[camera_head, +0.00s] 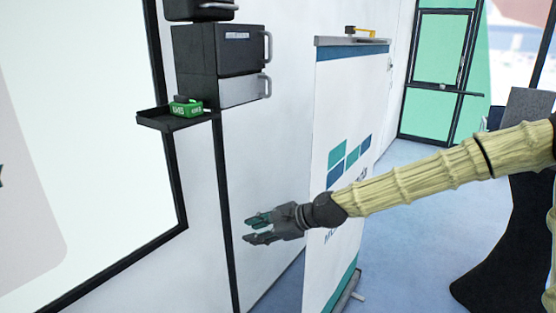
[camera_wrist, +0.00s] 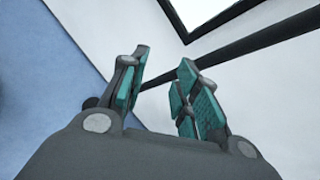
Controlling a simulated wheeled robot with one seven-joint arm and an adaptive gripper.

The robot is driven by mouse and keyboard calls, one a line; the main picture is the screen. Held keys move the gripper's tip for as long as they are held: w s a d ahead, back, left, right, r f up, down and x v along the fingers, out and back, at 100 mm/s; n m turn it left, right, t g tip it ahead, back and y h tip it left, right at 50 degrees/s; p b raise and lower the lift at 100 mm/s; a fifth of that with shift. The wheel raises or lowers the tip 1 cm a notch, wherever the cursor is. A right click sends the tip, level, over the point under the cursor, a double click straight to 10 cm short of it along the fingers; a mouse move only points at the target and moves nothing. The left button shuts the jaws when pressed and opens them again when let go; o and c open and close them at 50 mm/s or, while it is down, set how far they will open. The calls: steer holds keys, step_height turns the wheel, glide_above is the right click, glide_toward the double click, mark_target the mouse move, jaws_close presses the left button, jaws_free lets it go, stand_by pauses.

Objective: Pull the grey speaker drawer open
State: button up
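A dark wall unit (camera_head: 192,60) hangs at the upper left of the head view. The grey drawer looks closed. The black drawer (camera_head: 232,54) above has a small label, too small to read, and its own handle. My gripper (camera_head: 254,228) is well below the unit, pointing left, apart from the drawer. In the wrist view my gripper (camera_wrist: 158,88) has its teal-padded fingers spread with nothing between them. The drawer is not in the wrist view.
A black shelf (camera_head: 160,121) holding a green box (camera_head: 186,108) juts out below the unit. Another dark box (camera_head: 199,8) is above. A white banner stand (camera_head: 345,110) stands just behind my forearm. A black-framed white panel (camera_head: 80,130) fills the left.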

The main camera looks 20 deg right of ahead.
steer(key=d+r+m+t+y, duration=0.15)
steer(key=d+r, duration=0.35)
steer(key=r, duration=0.7)
steer(key=d+r+m+t+y+p, duration=0.1)
steer(key=d+r+m+t, duration=0.15)
steer(key=d+r, duration=0.7)
steer(key=d+r+m+t+y, duration=0.1)
steer(key=d+r+m+y, duration=0.15)
steer(key=r, duration=1.25)
steer(key=p+x, duration=0.2)
steer(key=x, duration=0.9)
steer(key=shift+s+a+h, duration=0.2)
steer(key=shift+s+h, duration=0.1)
steer(key=shift+f, duration=0.15)
jaws_close()
